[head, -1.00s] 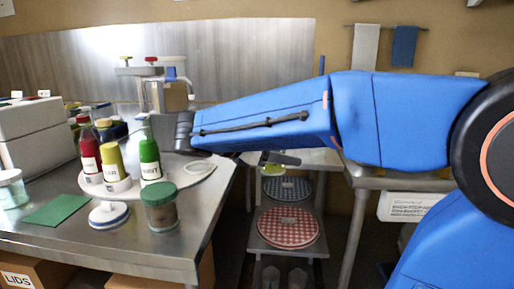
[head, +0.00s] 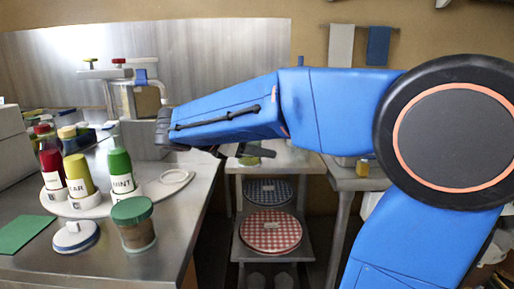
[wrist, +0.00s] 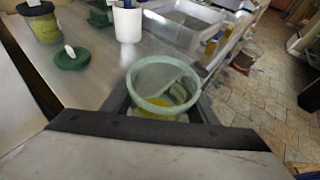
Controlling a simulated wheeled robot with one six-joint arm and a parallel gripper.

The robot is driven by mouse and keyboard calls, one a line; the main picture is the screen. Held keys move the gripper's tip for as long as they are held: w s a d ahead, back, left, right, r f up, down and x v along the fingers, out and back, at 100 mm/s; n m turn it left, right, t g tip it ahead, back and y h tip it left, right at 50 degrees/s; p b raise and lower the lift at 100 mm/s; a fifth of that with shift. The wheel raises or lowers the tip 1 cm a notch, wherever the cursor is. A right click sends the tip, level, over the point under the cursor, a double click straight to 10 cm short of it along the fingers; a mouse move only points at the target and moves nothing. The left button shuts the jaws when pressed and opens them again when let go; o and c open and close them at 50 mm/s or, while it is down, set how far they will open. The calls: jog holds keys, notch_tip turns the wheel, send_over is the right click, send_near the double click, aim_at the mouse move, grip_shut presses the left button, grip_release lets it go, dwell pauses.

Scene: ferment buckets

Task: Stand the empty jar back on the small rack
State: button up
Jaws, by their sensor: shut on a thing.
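In the wrist view, my gripper (wrist: 152,118) is shut around a clear jar (wrist: 163,84) with a pale green rim. Its mouth faces the camera, and yellowish green shows through or inside it. In the head view, my gripper (head: 245,151) is partly hidden behind my forearm, with a yellow-green patch of the jar (head: 251,159) beside it. I cannot tell for certain which thing is the small rack. A white round holder (head: 92,208) with red, yellow and green bottles stands on the left steel bench.
A brown jar with a green lid (head: 133,224) and a white-blue lid (head: 76,237) stand near the bench's front. A low stand (head: 266,254) holds blue and red checked rounds. The wrist view shows a green lid (wrist: 71,58), a white cup (wrist: 127,24) and a metal basin (wrist: 186,20).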

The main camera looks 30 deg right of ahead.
jog(key=w+d, duration=0.3)
jog(key=w, duration=0.2)
jog(key=w+d, duration=0.2)
jog(key=w, duration=0.1)
jog(key=shift+w+d, duration=0.2)
jog(key=shift+d, duration=0.15)
jog(key=shift+w+d+f, duration=0.1)
jog(key=shift+w+d, duration=0.5)
jog(key=shift+w, duration=0.2)
notch_tip(320, 180, down, 2)
jog(key=shift+s+a+f, duration=0.1)
jog(key=shift+f, duration=0.3)
jog(key=shift+f, duration=0.25)
jog(key=o, duration=1.4)
jog(key=shift+c, duration=0.2)
jog(key=v, duration=1.2)
jog(key=shift+s, duration=0.3)
